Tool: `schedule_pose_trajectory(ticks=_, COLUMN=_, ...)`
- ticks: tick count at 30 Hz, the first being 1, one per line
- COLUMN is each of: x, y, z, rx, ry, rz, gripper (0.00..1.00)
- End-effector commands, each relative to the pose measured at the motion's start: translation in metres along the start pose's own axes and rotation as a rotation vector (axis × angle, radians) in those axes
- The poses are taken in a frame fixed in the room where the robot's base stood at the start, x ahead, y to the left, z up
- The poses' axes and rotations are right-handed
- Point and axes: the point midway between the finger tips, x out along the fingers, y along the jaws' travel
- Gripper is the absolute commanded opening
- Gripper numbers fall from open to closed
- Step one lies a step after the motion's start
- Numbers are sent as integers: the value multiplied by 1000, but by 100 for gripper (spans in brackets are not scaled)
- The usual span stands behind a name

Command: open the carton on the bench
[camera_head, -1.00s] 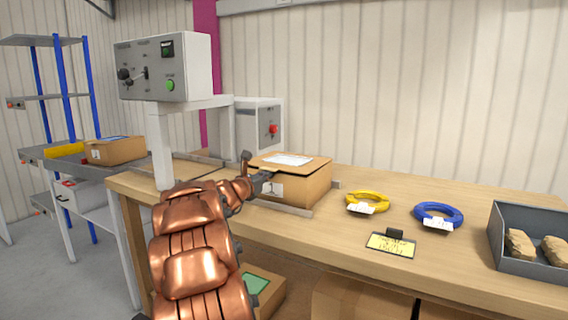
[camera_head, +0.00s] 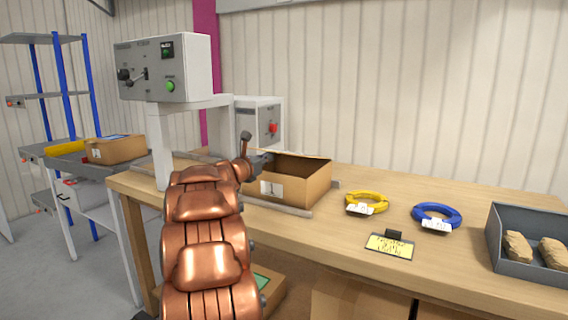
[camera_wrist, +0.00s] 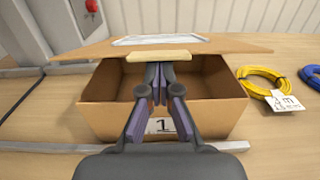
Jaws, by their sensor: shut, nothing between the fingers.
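The carton (camera_head: 312,189) stands on the bench (camera_head: 477,184) and is brown with a white label marked 1 on its front. In the wrist view the carton (camera_wrist: 98,115) shows its dark inside below a raised lid (camera_wrist: 222,46), which is tilted up toward the back and bears a white sheet. My gripper (camera_wrist: 157,78) is shut and empty. Its fingertips are at the opening, just under the pale strip on the lid's front edge; I cannot tell if they touch it. In the head view my gripper (camera_head: 262,162) is at the carton's upper left corner, partly hidden by my arm.
A yellow cable coil (camera_head: 372,199) and a blue cable coil (camera_head: 440,211) lie right of the carton, with a yellow sign (camera_head: 391,246) in front. A grey bin (camera_head: 510,262) stands far right. A control box (camera_head: 165,68) on a stand rises at left. Metal rails (camera_head: 283,208) flank the carton.

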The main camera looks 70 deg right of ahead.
Motion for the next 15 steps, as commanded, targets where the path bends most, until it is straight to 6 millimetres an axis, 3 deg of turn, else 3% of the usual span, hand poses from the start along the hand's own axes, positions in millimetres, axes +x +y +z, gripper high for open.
schedule_pose_trajectory(ticks=15, x=12, y=1, z=13, rx=0, ry=2, rz=1, gripper=0)
